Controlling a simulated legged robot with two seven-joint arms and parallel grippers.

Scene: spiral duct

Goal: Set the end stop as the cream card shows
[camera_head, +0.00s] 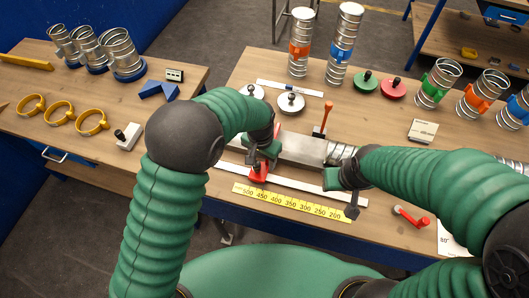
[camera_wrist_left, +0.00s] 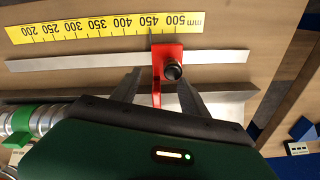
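The red end stop (camera_head: 259,171) with a dark round knob sits at the white rail, beside the yellow mm scale (camera_head: 290,203). In the left wrist view the end stop (camera_wrist_left: 168,62) stands near the 450 mark of the scale (camera_wrist_left: 100,27). My left gripper (camera_head: 262,160) is open, its fingers (camera_wrist_left: 160,85) apart on either side of the stop's lower part; a gap shows on the left side. My right gripper (camera_head: 345,195) is over the rail's right part; its finger opening is unclear.
A metal trough (camera_head: 303,148) with a spiral duct runs behind the rail. A red-handled tool (camera_head: 412,217) and white paper lie at the front right. Ducts with orange (camera_head: 299,48) and blue collars stand at the back. Yellow rings (camera_head: 92,121) lie on the left bench.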

